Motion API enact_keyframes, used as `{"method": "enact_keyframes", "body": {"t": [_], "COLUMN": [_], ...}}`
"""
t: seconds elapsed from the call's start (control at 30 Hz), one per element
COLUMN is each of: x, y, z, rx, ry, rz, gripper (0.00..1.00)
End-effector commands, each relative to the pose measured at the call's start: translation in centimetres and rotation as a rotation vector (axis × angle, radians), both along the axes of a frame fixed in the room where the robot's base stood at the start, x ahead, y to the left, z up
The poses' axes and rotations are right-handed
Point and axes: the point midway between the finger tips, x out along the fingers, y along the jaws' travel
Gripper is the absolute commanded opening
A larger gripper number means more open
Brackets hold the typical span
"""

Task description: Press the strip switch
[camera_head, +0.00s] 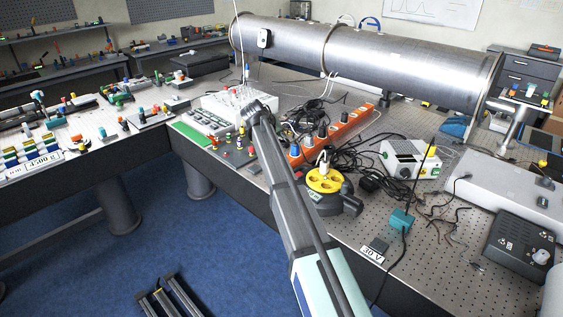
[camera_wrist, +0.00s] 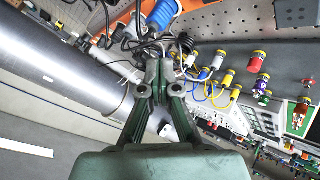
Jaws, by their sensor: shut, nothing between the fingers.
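The orange power strip (camera_head: 338,129) lies diagonally on the perforated table, with several dark plugs and cables in it. I cannot make out its switch. Part of the strip also shows as an orange band at the top of the wrist view (camera_wrist: 125,22), beside a blue plug (camera_wrist: 163,14). My gripper (camera_wrist: 162,68) is shut and empty, its green fingers together, over cables. In the head view my arm reaches up past the left end of the strip, and its far end (camera_head: 259,108) is left of the strip. The fingertips are not clear there.
A large metal pipe (camera_head: 400,63) runs along the back. A yellow cable reel (camera_head: 323,180) stands near the strip's left end. Tangled black cables (camera_head: 385,165) lie right of the strip.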

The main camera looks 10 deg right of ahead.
Motion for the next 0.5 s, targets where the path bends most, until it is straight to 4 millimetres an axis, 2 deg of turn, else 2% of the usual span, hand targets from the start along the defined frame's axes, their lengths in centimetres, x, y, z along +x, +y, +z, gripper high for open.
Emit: {"method": "enact_keyframes", "body": {"t": [0.27,0.5], "x": [0.0,-0.1], "y": [0.0,0.0], "z": [-0.3,-1.7], "rx": [0.0,0.0], "ry": [0.002,0.002], "rz": [0.001,0.001], "gripper": [0.0,0.0]}}
